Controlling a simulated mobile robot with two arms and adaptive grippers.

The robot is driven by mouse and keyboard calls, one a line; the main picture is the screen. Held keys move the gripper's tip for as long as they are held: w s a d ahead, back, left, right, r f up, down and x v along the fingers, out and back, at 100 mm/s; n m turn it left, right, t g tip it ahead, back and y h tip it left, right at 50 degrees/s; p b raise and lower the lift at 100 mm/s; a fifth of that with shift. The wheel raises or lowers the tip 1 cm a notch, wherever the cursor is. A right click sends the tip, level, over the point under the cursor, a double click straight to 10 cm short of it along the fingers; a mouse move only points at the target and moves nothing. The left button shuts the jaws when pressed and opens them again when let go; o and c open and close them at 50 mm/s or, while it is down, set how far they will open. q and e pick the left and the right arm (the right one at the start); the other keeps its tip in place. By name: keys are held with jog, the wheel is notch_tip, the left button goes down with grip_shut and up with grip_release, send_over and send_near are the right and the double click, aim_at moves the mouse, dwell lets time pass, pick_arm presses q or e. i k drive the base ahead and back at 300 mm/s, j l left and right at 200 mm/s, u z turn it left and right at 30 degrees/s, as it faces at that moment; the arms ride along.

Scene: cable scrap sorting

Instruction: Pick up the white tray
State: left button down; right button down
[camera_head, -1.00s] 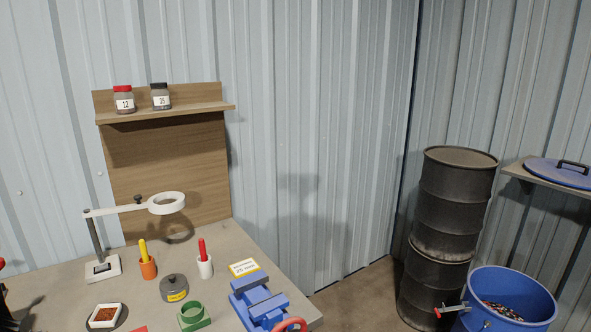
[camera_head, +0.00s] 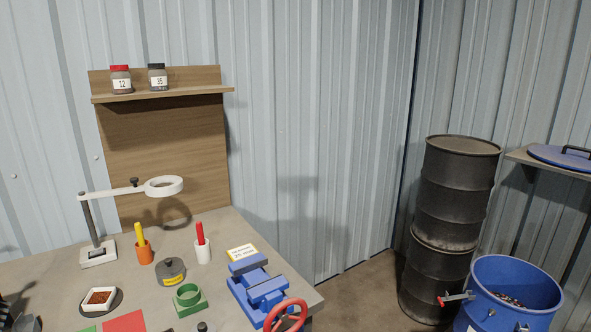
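The white tray (camera_head: 94,306) is a small square dish with reddish-brown granules in it. Neither of my grippers can be made out in this view. No gripper is seen touching the tray.
On the bench (camera_head: 50,278) are a magnifier lamp (camera_head: 98,255), an orange cup (camera_head: 144,256), a white cup (camera_head: 203,254), a grey weight (camera_head: 171,272), a green holder (camera_head: 188,300) and a blue vise (camera_head: 258,289). A blue drum (camera_head: 500,320) and black barrels (camera_head: 455,190) stand right.

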aim_at(98, 299)
jog(key=u, duration=1.25)
jog(key=i+j+z, duration=0.65)
jog(key=k+l, duration=0.1)
